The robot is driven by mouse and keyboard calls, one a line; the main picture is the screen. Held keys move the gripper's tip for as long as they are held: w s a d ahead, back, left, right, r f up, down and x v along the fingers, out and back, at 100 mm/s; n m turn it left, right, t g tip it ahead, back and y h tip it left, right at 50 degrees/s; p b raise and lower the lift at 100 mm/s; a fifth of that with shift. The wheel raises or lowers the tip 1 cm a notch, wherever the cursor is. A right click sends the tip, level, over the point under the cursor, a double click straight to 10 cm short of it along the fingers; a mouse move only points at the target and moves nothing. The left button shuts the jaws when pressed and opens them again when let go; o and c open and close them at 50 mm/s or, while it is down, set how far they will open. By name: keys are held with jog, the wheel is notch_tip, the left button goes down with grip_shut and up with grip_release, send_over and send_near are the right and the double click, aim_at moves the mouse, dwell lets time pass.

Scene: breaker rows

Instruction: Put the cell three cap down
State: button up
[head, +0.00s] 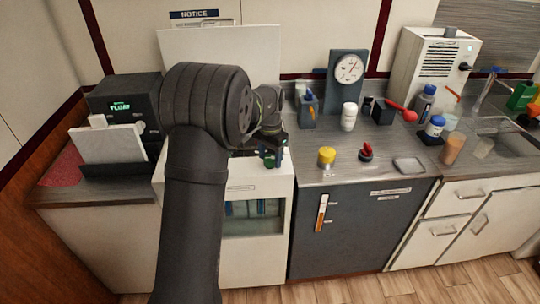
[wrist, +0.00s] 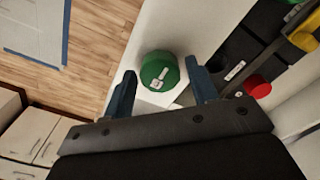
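A green cap (wrist: 160,72) with a pale mark on its top shows in the wrist view, over the corner of a white surface (wrist: 190,30). My gripper (wrist: 161,82) is open, with one blue finger on each side of the cap and a gap to it on both sides. In the head view the green cap (head: 269,161) shows at my gripper (head: 272,155), over the front of the white cabinet's top. A red cap (wrist: 257,86) and a yellow cap (wrist: 303,40) sit by black cells (wrist: 240,48) at the right. I cannot read which is cell three.
A yellow-topped jar (head: 327,157), a red-handled item (head: 366,152) and a shallow grey dish (head: 409,165) stand on the counter at the right. A gauge (head: 348,69) stands behind. The white cabinet's front edge drops to the floor.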

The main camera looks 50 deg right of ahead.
aim_at(270, 158)
jog(key=shift+o, duration=0.2)
jog(key=shift+r, duration=0.15)
notch_tip(270, 158, up, 12)
dwell(0.4)
jog(key=shift+f, duration=4.25)
jog(key=shift+f, duration=0.1)
